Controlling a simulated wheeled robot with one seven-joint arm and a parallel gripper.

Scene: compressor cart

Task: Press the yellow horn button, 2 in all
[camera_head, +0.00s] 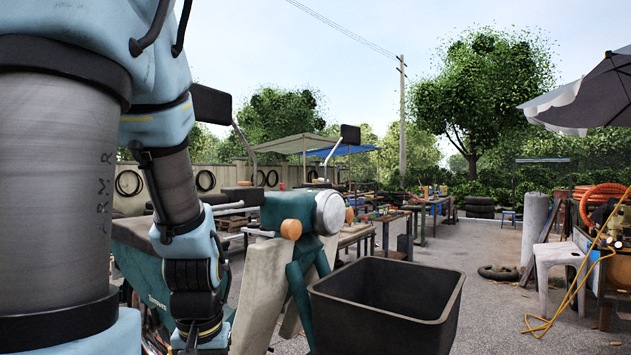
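I cannot make out the yellow horn button in this view. A teal scooter-like vehicle (287,208) stands just right of my arm, with a round headlamp (330,212), an orange lamp (291,229) and a handlebar grip (232,206) on its left side. My arm comes down in front of the vehicle's left part and hides some of it. Its lowest visible link reaches the bottom edge of the picture. My gripper's fingers do not show.
A black open bin (385,312) is at the vehicle's front. Two mirrors (350,135) stick up on stalks. At the right are a white stool (562,258), an orange hose (603,193) and a yellow cable (548,323). Paved ground between bin and stool is mostly free.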

